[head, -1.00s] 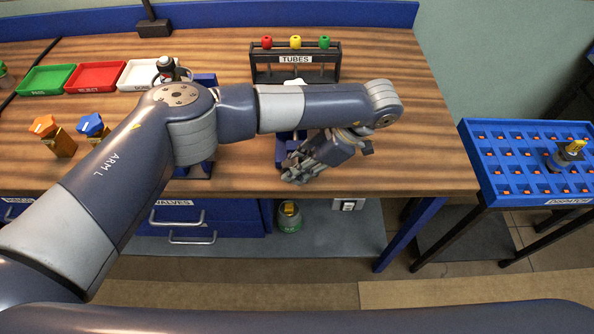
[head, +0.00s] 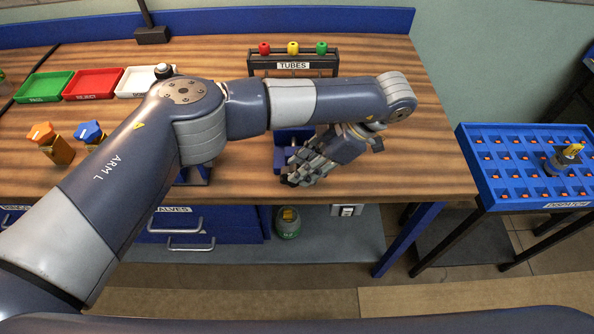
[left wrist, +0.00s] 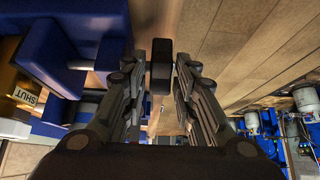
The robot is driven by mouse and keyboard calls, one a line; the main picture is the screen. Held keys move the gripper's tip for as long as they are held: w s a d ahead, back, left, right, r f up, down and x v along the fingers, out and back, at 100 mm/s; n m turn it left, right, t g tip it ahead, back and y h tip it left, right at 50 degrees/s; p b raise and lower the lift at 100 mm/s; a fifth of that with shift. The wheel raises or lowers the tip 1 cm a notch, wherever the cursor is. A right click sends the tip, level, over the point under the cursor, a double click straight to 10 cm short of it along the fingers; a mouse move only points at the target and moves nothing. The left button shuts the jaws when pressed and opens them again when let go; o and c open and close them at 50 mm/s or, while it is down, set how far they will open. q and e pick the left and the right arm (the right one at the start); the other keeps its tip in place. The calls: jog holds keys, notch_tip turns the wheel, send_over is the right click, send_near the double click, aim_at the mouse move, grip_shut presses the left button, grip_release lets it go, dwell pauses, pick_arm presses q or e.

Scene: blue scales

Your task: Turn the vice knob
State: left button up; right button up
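A blue vice (head: 291,135) stands near the bench's front edge, partly hidden by my left arm. In the left wrist view its blue body (left wrist: 62,48) is at the left. A dark block that looks like the vice knob (left wrist: 161,63) shows between my fingertips. My left gripper (head: 304,168) is beside the vice, at its right and front. In the left wrist view the gripper (left wrist: 160,78) is open, one finger on each side of the dark block, with small gaps visible; contact cannot be told. My right gripper is not in view.
Green (head: 46,97), red (head: 93,96) and white (head: 139,93) trays and two valves (head: 55,148) are at the left. A blue dispatch tray (head: 520,193) is at the right. The bench's right part is clear.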

pick_arm(q)
jog(key=v, duration=0.9)
